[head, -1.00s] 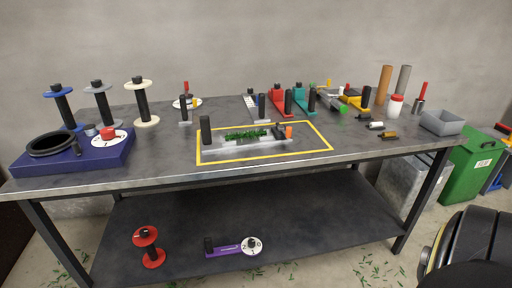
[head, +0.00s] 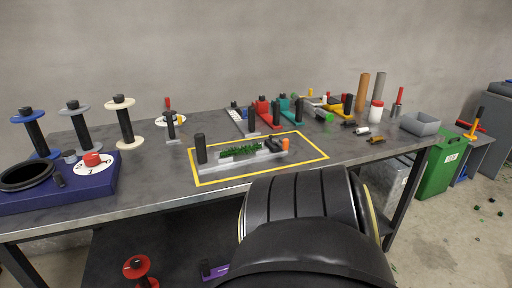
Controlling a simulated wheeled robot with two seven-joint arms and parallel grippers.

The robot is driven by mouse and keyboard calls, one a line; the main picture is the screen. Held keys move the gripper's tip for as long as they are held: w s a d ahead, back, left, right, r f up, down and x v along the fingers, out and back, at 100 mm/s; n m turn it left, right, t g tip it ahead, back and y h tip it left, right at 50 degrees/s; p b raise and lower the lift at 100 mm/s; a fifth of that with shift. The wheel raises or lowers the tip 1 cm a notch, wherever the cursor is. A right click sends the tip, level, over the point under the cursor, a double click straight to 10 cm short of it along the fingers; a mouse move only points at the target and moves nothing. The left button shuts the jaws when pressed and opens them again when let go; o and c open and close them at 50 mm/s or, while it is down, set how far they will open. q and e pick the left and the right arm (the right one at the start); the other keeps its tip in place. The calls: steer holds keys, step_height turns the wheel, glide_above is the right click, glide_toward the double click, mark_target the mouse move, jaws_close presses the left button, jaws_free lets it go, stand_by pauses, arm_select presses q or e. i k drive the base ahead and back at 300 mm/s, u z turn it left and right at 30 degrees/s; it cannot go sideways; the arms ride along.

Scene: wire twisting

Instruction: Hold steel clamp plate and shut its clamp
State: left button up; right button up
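The steel clamp plate (head: 243,162) lies on the workbench inside a yellow outlined rectangle (head: 212,181). It is a long silver plate with green strands (head: 240,151) along its middle. A black upright handle (head: 200,148) stands at its left end. A dark clamp part with an orange piece (head: 284,144) is at its right end. I cannot tell whether the clamp is open or shut. Neither gripper shows. A large black rounded arm link, apparently my own, fills the lower middle in front of the bench, apart from the plate in the picture.
Spools (head: 124,122) and a blue box (head: 62,188) stand at the left of the bench. Red (head: 268,113) and teal (head: 291,108) tools stand behind the plate. Cylinders (head: 362,92), a white jar (head: 376,111) and a grey tray (head: 420,124) are at the right. A green bin (head: 441,165) stands beyond.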

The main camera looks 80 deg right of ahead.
mark_target(286, 145)
steer(key=i, duration=0.15)
steer(key=z, duration=1.35)
